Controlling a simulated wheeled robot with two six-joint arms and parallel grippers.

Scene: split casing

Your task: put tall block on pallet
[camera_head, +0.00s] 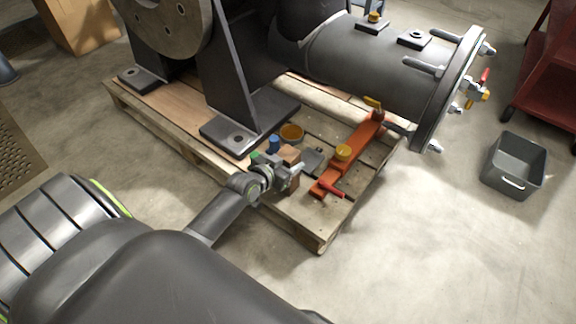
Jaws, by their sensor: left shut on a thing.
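The tall block (290,154) is a brown, wood-coloured block. My left gripper (289,172) is shut on it, and parts of the block show above and below the fingers. The block looks upright and is over the front part of the wooden pallet (314,234). I cannot tell whether its bottom touches the boards. The gripper and wrist hide its middle. My right gripper is not in view.
A large dark casing (370,62) on steel feet fills the pallet's back. An orange-red bar (360,146) lies right of the block, with a yellow cap (343,153). A blue piece (274,143) and an orange round container (292,132) are close behind. A grey bin (514,166) stands on the floor.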

